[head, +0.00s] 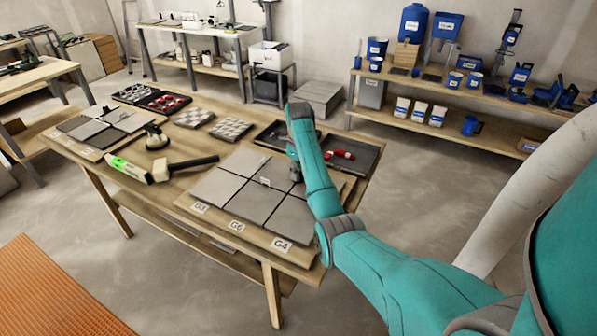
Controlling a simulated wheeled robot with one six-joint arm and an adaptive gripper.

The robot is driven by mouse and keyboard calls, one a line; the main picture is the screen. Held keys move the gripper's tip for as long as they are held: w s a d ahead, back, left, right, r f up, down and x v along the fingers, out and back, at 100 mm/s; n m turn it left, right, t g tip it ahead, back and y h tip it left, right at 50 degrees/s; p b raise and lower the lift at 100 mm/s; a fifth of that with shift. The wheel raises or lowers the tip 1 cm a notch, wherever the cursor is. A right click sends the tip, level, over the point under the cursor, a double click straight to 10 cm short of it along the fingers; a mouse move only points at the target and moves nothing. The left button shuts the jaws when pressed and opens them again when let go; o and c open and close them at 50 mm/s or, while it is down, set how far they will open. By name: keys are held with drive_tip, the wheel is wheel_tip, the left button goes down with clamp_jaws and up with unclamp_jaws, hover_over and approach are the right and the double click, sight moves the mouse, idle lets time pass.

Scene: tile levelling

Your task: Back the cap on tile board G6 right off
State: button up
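Tile board G6 (236,226) is the middle of three labelled boards on the wooden table, with grey tiles (252,201) split by a dark joint. A small pale clip or cap (265,182) stands up at the joint, too small to tell its parts apart. My gripper (295,176) points down over the back right of the boards, to the right of that clip and apart from it in the picture. Its fingers are small, dark and partly hidden by my arm, so their opening does not show. Boards G3 (200,208) and G4 (282,244) lie on either side.
A dark tray (350,158) with red-handled pliers (341,154) is behind my gripper. Red-filled cases (165,102) and checkered tile samples (231,129) sit farther back. A shelf (460,95) of blue containers is behind.

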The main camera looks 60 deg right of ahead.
clamp_jaws()
